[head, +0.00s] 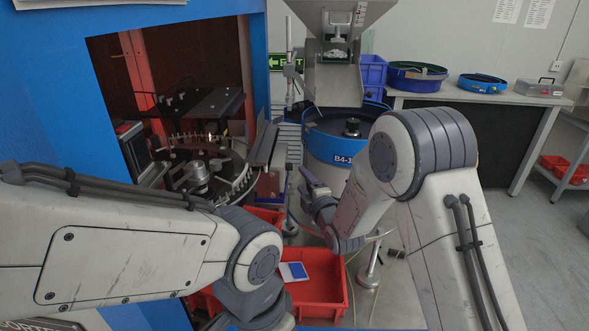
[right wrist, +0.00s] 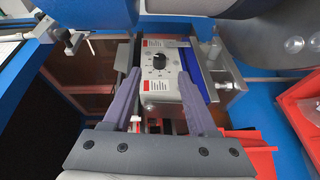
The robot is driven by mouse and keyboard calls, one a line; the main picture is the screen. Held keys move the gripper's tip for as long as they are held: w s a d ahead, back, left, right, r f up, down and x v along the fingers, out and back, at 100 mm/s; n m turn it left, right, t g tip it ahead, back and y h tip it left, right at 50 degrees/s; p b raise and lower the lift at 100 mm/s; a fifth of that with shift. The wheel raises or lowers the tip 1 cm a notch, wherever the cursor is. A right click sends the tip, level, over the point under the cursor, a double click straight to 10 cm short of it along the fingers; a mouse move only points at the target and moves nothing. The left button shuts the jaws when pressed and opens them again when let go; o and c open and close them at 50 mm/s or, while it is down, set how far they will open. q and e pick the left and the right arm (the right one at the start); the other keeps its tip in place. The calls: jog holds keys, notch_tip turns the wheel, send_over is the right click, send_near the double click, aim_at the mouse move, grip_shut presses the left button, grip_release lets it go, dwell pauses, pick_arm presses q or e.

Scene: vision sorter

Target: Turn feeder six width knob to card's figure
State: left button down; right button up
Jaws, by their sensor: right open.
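A small black width knob (right wrist: 160,60) sits on the face of a light grey control box (right wrist: 172,92) in the right wrist view. Dial marks surround it, too small to read. Labels with red patches (right wrist: 147,86) lie above and below the knob; their text is not legible. My right gripper (right wrist: 159,75) is open and empty, its two grey-purple fingers apart, with the knob beyond and between the tips. No card figure is readable.
Red bins (head: 316,290) stand low in front, one holding a blue and white item (head: 294,271). The bowl feeder (head: 335,135) is behind my right arm. The blue machine frame (head: 60,100) borders the left. A bench (head: 510,101) stands at the back right.

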aim_at(289, 167)
jog(key=p+x, duration=0.2)
jog(key=x, duration=0.5)
jog(key=shift+w, duration=0.15)
grip_shut()
